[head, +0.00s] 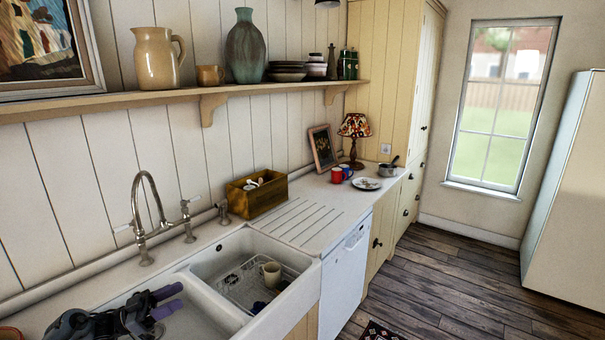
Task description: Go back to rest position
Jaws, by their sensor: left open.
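My left gripper (166,302) is at the lower left of the head view, over the left basin of the white double sink (230,318). Its two purple-grey fingers are apart, and nothing shows between them. My right gripper is not in the view. A beige mug (270,273) sits in a wire rack (240,288) in the right basin. A small dark blue item (259,307) lies near the mug; I cannot tell what it is.
A tall curved tap (143,215) stands behind the sink. A wooden box (257,195) with utensils, a lamp (354,135), mugs, a plate (367,183) and a saucepan (389,169) stand on the counter. A shelf (220,90) with pottery runs above. The wooden floor (450,285) is mostly clear.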

